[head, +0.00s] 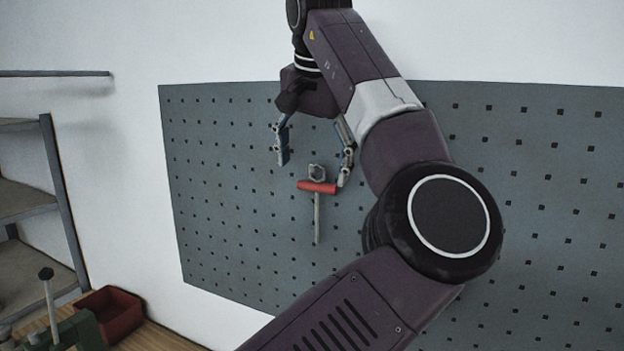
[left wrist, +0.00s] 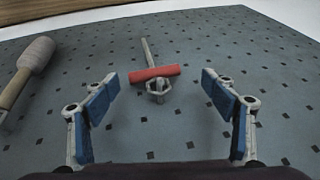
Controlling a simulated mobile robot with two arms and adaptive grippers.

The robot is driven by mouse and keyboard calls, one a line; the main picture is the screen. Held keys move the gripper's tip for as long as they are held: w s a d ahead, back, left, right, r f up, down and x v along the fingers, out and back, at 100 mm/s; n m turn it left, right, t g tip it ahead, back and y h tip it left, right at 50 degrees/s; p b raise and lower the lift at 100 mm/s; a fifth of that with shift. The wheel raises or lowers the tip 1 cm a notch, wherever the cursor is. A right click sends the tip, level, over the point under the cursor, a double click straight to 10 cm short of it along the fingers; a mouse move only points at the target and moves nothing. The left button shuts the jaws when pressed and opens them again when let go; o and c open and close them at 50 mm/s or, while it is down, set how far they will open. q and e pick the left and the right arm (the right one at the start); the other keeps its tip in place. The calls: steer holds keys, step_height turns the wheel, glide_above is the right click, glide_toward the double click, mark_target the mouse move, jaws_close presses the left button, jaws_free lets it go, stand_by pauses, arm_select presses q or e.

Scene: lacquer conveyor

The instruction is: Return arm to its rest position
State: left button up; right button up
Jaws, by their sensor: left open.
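My left gripper (head: 314,152) is open in front of the pegboard (head: 225,220), its two blue-padded fingers spread apart. Its arm fills the middle and right of the head view. In the left wrist view the fingers (left wrist: 158,84) stand on either side of a grey wrench-like tool with a red bar across it (left wrist: 154,74), and neither visibly touches it. In the head view this tool (head: 318,215) is upright against the pegboard, just below the fingers. My right gripper is not in view.
A mallet-like tool with a pale head (left wrist: 36,54) is at the left of the left wrist view. At the lower left of the head view are a grey shelf rack (head: 62,195), a red bin (head: 112,312) and a green device with a lever (head: 82,330) by a wooden surface.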

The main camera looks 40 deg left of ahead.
arm_select(q)
steer(key=v, duration=0.8)
